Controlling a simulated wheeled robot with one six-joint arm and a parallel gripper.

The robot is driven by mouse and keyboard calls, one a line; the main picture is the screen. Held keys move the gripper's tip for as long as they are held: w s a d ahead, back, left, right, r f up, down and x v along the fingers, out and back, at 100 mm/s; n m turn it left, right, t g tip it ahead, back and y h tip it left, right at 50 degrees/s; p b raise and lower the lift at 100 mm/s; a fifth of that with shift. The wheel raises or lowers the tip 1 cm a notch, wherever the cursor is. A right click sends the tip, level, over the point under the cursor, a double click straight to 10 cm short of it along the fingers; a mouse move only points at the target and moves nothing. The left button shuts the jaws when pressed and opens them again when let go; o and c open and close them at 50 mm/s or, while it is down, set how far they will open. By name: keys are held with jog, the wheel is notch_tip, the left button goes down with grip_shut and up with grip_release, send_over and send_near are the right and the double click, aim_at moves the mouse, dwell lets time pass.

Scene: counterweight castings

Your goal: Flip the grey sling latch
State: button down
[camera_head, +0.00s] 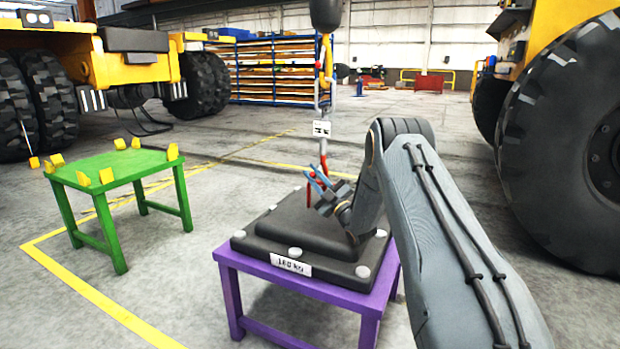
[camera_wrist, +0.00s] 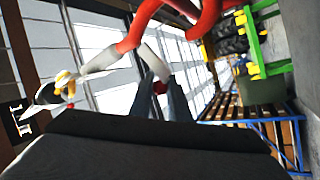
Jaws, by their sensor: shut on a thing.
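The black casting (camera_head: 310,232), labelled 160 kg, sits on a purple stand (camera_head: 233,262). A red sling (camera_head: 323,152) hangs above it from a yellow hook (camera_head: 329,60). My gripper (camera_head: 313,175), with blue fingers, is low over the casting's top beside the sling. In the wrist view the fingers (camera_wrist: 160,88) close around the lower end of a pale grey piece (camera_wrist: 154,62), which looks like the sling latch, with a bit of red at the tips. The red sling (camera_wrist: 140,25) curves above it there. In the head view the latch is too small to make out.
A green table (camera_head: 120,165) with yellow corner blocks stands at left. A large truck tyre (camera_head: 565,140) is at right. A white tag (camera_head: 322,128) hangs by the sling. A blue rack (camera_head: 275,70) stands far behind. Open floor lies between the green table and purple stand.

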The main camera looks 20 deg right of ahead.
dwell(0.4)
jog(key=c, duration=1.9)
grip_release()
jog(key=shift+c, duration=0.2)
jog(key=p+v, duration=0.1)
jog(key=v, duration=0.7)
jog(key=shift+a, duration=0.1)
